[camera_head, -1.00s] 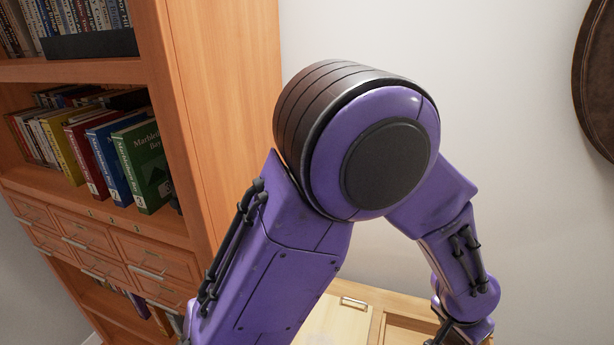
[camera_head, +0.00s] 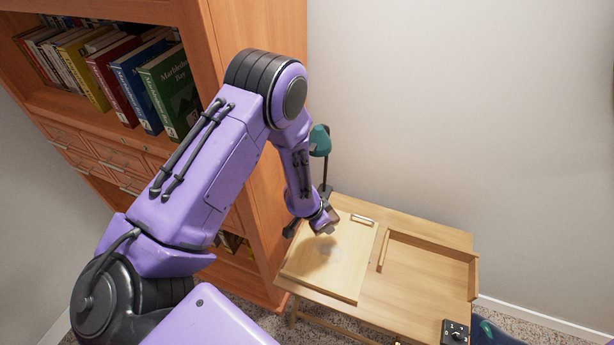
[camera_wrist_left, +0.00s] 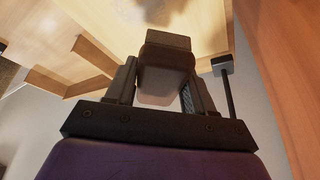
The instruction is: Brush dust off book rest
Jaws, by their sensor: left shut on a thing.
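The book rest (camera_head: 305,268) is a pale wooden board with a small ledge at its far edge, on the left half of a wooden desk. A greyish dust patch (camera_head: 325,254) lies on it and shows blurred in the wrist view (camera_wrist_left: 140,8). My left gripper (camera_head: 325,226) is just over the far left part of the board. In the wrist view it (camera_wrist_left: 163,82) is shut on a brown block-like brush (camera_wrist_left: 166,60) with a pale lower part. I cannot tell whether the brush touches the board. My right gripper is not in view.
The desk (camera_head: 420,285) has a raised wooden edging at its right. A teal lamp (camera_head: 320,140) stands behind the gripper, close to it. A tall bookcase (camera_head: 240,30) is at the left. A black box (camera_head: 455,332) sits at the desk's front right.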

